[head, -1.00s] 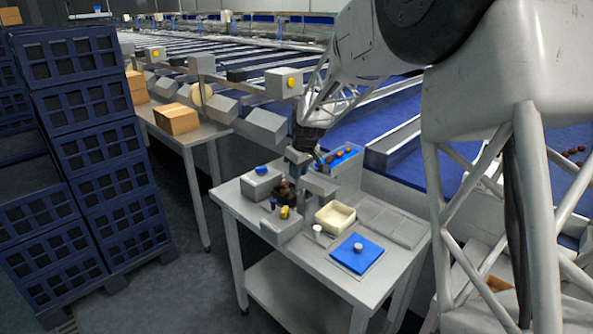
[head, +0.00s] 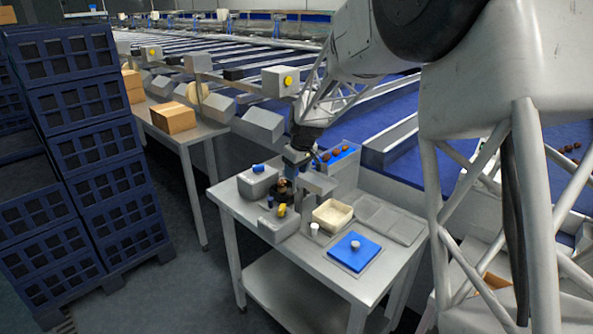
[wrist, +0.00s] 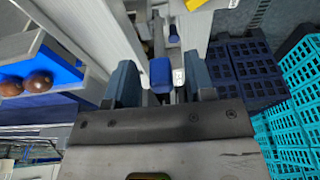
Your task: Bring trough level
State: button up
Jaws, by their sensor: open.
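A blue-lined trough (head: 346,151) holding a few brown dates stands at the back of the steel table, beside my gripper (head: 296,160). In the wrist view the trough (wrist: 60,67) is at the left, outside the fingers; I cannot tell if it is level. The wrist view shows my gripper (wrist: 161,88) open, its two dark fingers apart. A small blue block-like handle (wrist: 161,71) with a white-marked piece beside it lies in the gap between them, not visibly gripped. In the head view my wrist hides most of this spot.
On the steel table are a cream tray (head: 333,226), a blue pad (head: 368,254) with a pale knob, a white cylinder (head: 314,229) and a grey box (head: 258,181) with a blue top piece. Blue crates (head: 97,155) stack at the left.

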jog(key=shift+r, duration=0.1)
jog(key=v, duration=0.7)
jog(key=shift+r, duration=0.3)
jog(key=shift+s+d, duration=0.1)
jog(key=shift+s, duration=0.05)
jog(key=s+d+r+m, duration=0.2)
jog(key=s+d, duration=0.1)
jog(key=s, duration=0.6)
jog(key=s+d+r+m+h, duration=0.15)
jog(key=s+d, duration=0.25)
jog(key=s, duration=0.4)
jog(key=s+d+r+m+y, duration=0.1)
jog(key=s+d+r, duration=0.2)
jog(key=s, duration=0.6)
jog(key=s+d+f+m, duration=0.2)
jog(key=s, duration=0.9)
jog(key=s+d+f+m+t+h, duration=0.1)
jog(key=s+d+f+m, duration=0.1)
jog(key=s, duration=1)
jog(key=shift+d+f+m, duration=0.35)
jog(key=shift+d+f, duration=0.25)
jog(key=shift+f, duration=0.1)
jog(key=shift+w+h, duration=0.2)
jog(key=shift+h, duration=0.05)
jog(key=shift+c, duration=0.4)
